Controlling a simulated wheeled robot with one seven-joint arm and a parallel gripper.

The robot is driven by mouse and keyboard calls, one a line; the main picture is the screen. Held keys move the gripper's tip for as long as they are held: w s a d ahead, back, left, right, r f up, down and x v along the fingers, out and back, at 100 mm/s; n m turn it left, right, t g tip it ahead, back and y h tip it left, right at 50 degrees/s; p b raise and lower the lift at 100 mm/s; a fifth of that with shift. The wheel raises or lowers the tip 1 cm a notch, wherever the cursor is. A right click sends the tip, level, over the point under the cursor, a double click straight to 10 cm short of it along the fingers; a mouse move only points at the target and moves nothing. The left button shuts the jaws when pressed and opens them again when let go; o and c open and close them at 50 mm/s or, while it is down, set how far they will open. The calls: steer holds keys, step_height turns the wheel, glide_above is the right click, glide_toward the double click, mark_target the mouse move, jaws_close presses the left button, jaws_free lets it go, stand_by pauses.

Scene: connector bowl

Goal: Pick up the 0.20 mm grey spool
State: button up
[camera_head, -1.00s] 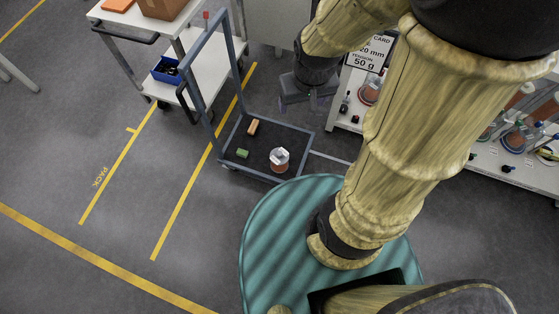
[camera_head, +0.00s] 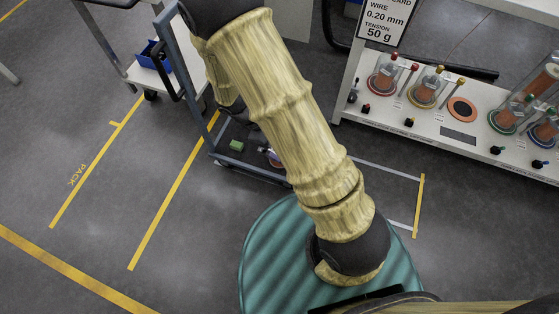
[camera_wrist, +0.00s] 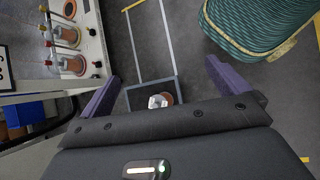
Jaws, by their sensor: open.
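A spool with a pale grey-white top and an orange-red body sits on the dark deck of the low cart. In the wrist view the spool (camera_wrist: 160,101) shows between the two purple fingers of my gripper (camera_wrist: 163,72), which are wide apart and empty. The gripper's dark body hides the cart's nearer part. No size mark on the spool is readable.
The blue-grey cart (camera_head: 183,82) has a tall handle frame and holds a green block (camera_head: 237,145). A white shelf (camera_head: 400,121) at right carries several covered spools, a flat orange disc (camera_head: 461,108) and a 0.20 mm, 50 g card (camera_head: 386,20).

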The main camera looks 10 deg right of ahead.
steer(key=w+a+f+n+t+h+b, duration=0.2)
steer(key=f+n+t+b, duration=0.3)
steer(key=f, duration=0.9)
steer(key=w+a+f+n+t+h+b, duration=0.2)
steer(key=w+a+f+n+t+b, duration=0.1)
steer(key=f+b, duration=0.9)
steer(key=w+a+f+n+t+h+b, duration=0.1)
steer(key=a+f+n+t+b, duration=0.3)
steer(key=f, duration=1.2)
steer(key=w+n+t+b, duration=0.1)
steer(key=n+t+b, duration=0.2)
steer(key=n+b, duration=0.1)
steer(key=shift+w+a+f+n+h+b, duration=0.15)
steer(key=shift+w+f+n+h+b, duration=0.15)
steer(key=shift+f+h, duration=0.1)
steer(key=b+x, duration=0.3)
steer(key=x, duration=0.3)
steer(key=b+x, duration=0.3)
steer(key=x, duration=0.2)
steer(key=shift+w+d+f, duration=0.2)
steer(key=shift+d, duration=0.1)
steer(key=shift+w+d+r, duration=0.15)
steer(key=shift+w, duration=0.05)
